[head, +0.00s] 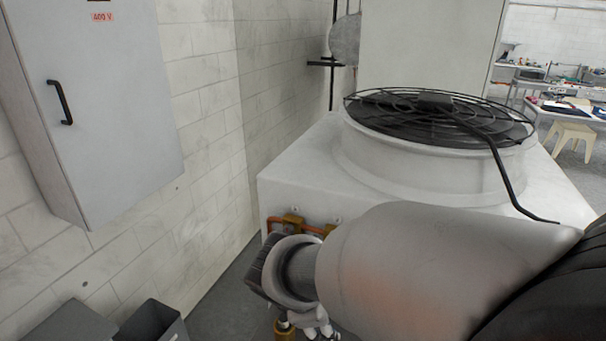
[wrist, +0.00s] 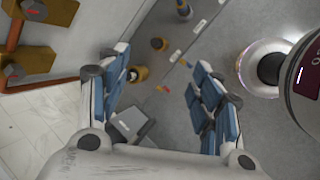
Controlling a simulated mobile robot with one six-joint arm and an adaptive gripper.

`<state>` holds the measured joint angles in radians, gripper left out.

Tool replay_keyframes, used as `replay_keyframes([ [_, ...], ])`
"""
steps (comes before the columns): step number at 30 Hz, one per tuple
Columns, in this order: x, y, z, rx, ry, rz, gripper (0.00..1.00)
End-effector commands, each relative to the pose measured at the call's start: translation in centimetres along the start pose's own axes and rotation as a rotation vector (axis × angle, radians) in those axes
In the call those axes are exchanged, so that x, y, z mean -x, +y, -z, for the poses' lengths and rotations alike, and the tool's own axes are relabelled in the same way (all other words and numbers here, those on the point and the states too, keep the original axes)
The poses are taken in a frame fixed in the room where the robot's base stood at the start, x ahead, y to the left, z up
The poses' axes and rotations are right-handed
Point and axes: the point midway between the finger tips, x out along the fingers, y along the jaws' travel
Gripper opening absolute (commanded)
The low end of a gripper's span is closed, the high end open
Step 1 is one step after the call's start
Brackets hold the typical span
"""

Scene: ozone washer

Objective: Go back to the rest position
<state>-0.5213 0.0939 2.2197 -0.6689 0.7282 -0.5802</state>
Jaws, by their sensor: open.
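My gripper (wrist: 160,90) shows in the wrist view with its two blue-padded fingers spread apart and nothing between them. Beyond the fingers are the grey floor and some small items lying well below. In the head view my arm reaches in from the right, in front of the white fan unit. The gripper (head: 308,325) shows only partly at the bottom edge, below the wrist.
The white unit with a round fan grille (head: 440,115) stands close behind my arm, with copper pipes and brass valves (head: 292,222) on its front. A grey wall cabinet (head: 100,100) hangs at left. Dark bins (head: 150,322) stand at lower left. Grey floor (wrist: 215,35) lies below the gripper.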

Motion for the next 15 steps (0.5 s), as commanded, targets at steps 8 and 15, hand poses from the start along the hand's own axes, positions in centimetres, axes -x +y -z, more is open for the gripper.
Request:
replay_keyframes([
  [8,3.3,-7.7,-9.7,-0.869,0.07,0.091,0.59],
  [15,5.0,-14.1,-11.4,-1.435,0.169,0.16,0.59],
])
